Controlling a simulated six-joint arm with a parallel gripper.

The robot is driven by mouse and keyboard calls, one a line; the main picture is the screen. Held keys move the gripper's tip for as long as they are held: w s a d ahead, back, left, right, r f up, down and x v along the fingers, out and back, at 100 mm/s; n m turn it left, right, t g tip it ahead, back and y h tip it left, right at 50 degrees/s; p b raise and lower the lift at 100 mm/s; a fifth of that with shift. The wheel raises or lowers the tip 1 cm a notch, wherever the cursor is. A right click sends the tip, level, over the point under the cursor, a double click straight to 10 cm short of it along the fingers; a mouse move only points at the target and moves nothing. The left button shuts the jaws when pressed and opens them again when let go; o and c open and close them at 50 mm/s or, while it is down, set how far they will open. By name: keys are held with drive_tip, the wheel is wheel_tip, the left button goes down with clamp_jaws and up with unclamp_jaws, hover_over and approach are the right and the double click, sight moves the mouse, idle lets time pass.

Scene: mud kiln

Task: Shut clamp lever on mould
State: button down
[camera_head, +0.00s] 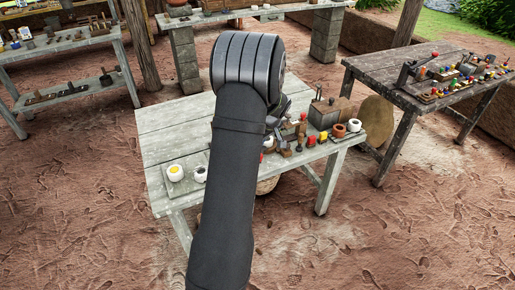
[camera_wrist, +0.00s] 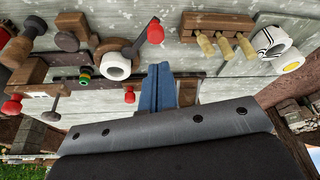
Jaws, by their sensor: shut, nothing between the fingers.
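My gripper (camera_wrist: 168,80) shows in the wrist view as two blue-grey fingers shut together, with nothing between them, over the pale plank workbench (camera_wrist: 215,80). Just left of the fingertips, a dark lever with a red ball knob (camera_wrist: 155,32) slants up from a brown wooden fixture (camera_wrist: 108,47) beside a white ring-shaped piece (camera_wrist: 117,67). Another red knob (camera_wrist: 130,96) lies below it. I cannot tell which part is the mould or whether the clamp lever is closed. In the head view my arm hides the gripper and part of the workbench (camera_head: 165,145).
A rack with wooden-handled tools (camera_wrist: 218,30) and a white cup (camera_wrist: 270,40) lie to the right in the wrist view. In the head view, a grey box (camera_head: 323,114) and reddish pots (camera_head: 354,126) crowd the bench's right end. The bench's left part is mostly bare.

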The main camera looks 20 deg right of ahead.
drive_tip(key=v, duration=0.3)
drive_tip(key=shift+s+d+r, duration=0.1)
drive_tip(key=shift+d+r, duration=0.05)
drive_tip(key=shift+r, duration=0.25)
drive_tip(key=shift+f, duration=0.1)
drive_tip(key=x, duration=0.6)
drive_tip(key=shift+a+f, duration=0.1)
drive_tip(key=shift+a, duration=0.15)
drive_tip(key=shift+w+a+f+m+h, duration=0.15)
drive_tip(key=shift+w+f+m+h, duration=0.15)
drive_tip(key=shift+w+m, duration=0.4)
drive_tip(key=shift+w+a+f+m+h, duration=0.2)
drive_tip(key=shift+w+f+m, duration=0.25)
drive_tip(key=shift+m, duration=0.3)
drive_tip(key=shift+w+a+f+m+h, duration=0.2)
drive_tip(key=shift+w+f+m, duration=0.1)
drive_tip(key=shift+w+m, duration=0.4)
drive_tip(key=shift+w+a+f+m+h, duration=0.25)
drive_tip(key=shift+w+f+m, duration=0.1)
drive_tip(key=shift+w+m, duration=0.4)
drive_tip(key=shift+w+a+f+m+h, duration=0.25)
drive_tip(key=shift+w+a+f+m, duration=0.1)
drive_tip(key=shift+w+m, duration=0.35)
drive_tip(key=shift+w+d+m, duration=0.1)
drive_tip(key=shift+w+m, duration=0.05)
drive_tip(key=shift+m, duration=0.35)
